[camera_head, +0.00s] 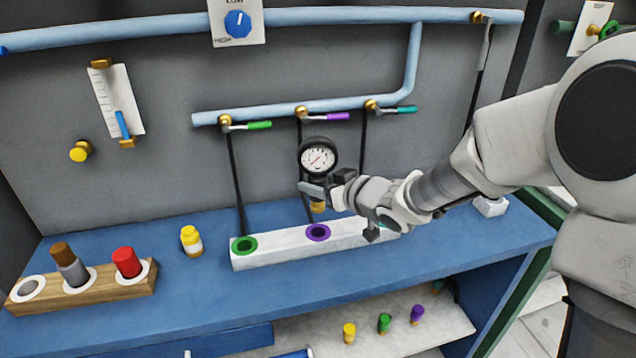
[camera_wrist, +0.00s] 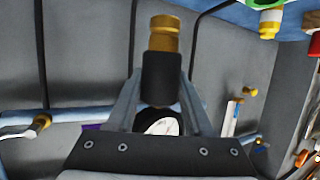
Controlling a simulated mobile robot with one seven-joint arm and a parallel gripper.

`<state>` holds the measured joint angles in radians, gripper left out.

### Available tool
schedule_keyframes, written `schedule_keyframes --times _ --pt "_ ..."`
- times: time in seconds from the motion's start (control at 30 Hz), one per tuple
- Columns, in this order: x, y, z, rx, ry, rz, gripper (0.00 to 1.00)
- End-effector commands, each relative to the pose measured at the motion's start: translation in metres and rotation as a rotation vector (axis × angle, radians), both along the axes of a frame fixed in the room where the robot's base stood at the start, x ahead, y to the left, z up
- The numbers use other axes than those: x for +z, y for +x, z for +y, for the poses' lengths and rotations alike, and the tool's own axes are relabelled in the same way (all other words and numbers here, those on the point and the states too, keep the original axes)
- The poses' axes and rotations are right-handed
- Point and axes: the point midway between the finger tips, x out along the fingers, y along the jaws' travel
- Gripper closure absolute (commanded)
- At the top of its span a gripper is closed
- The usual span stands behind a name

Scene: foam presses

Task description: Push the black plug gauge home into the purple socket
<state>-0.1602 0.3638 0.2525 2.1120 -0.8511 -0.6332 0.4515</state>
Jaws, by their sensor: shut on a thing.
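The black plug gauge (camera_head: 318,157) has a round white dial at its top and a brass end pointing down. My gripper (camera_head: 316,189) is shut on its black body below the dial. In the wrist view the black body (camera_wrist: 161,80) sits between the two fingers, with the brass end clear of them and the dial partly hidden. The purple socket (camera_head: 318,232) is a ring in the top of a white block (camera_head: 285,250) on the blue bench. In the head view the brass end shows just above the socket, apart from it. The socket does not show in the wrist view.
A green socket (camera_head: 244,245) is at the block's left end. Its right end is behind my gripper. Black hoses (camera_head: 236,185) hang from the valves to the block. The bench front (camera_head: 290,285) is clear.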

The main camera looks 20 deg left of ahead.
Motion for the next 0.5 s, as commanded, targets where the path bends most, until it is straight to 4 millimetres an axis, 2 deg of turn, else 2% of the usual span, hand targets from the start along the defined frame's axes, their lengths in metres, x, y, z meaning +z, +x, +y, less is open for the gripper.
schedule_keyframes --times 0.17,0.5 --pt "-0.004 0.0 -0.001 -0.001 0.001 -0.001 1.0" --pt "-0.034 0.0 -0.001 -0.002 0.001 0.0 1.0"
